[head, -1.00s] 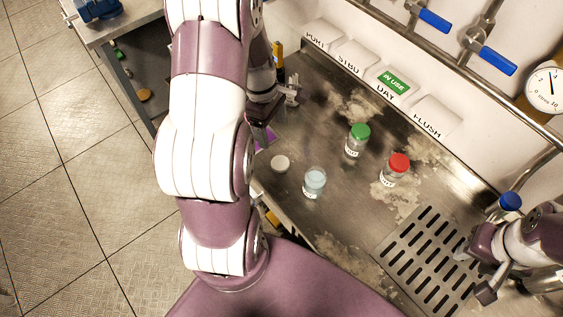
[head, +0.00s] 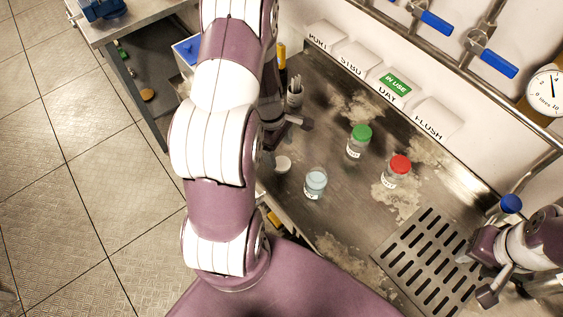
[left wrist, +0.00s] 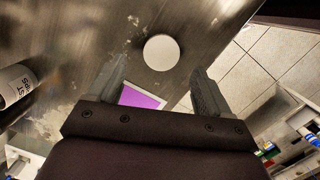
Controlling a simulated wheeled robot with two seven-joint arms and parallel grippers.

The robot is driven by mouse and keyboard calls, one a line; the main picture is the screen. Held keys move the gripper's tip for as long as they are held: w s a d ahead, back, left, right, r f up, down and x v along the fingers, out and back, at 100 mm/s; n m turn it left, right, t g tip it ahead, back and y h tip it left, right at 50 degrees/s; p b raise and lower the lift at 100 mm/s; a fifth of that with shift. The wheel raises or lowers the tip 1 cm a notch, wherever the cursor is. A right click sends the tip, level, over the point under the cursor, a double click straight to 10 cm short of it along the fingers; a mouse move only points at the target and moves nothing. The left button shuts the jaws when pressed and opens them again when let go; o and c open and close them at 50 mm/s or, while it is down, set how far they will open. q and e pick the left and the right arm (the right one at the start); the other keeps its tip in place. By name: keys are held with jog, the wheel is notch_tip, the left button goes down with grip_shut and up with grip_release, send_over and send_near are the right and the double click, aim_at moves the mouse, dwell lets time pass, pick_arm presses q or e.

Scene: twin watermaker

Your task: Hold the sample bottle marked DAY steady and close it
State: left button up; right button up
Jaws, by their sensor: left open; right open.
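An uncapped clear bottle (head: 315,184) of pale blue liquid stands upright on the steel counter; its label is too small to read. A loose white cap (head: 283,164) lies on the counter to its left. My left gripper (head: 287,142) is open and empty near this cap; in the left wrist view the cap (left wrist: 161,52) shows just beyond the open fingertips (left wrist: 160,72). A green-capped bottle (head: 359,141) and a red-capped bottle (head: 396,171) stand to the right. My right gripper (head: 477,278) is open and empty over the drain grate, at the lower right.
The slotted grate (head: 425,262) lies at the counter's right. Wall plates read PORT, STBD, DAY and FLUSH, with a green IN USE tag (head: 395,83) above DAY. A purple card (left wrist: 142,98) lies near the left fingers. A holder (head: 295,93) stands behind my left gripper.

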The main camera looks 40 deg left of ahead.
aim_at(282, 163)
pick_arm(q)
jog(key=f, duration=0.4)
jog(key=shift+d+f, duration=0.3)
jog(key=shift+d, duration=0.05)
jog(key=c, duration=1.1)
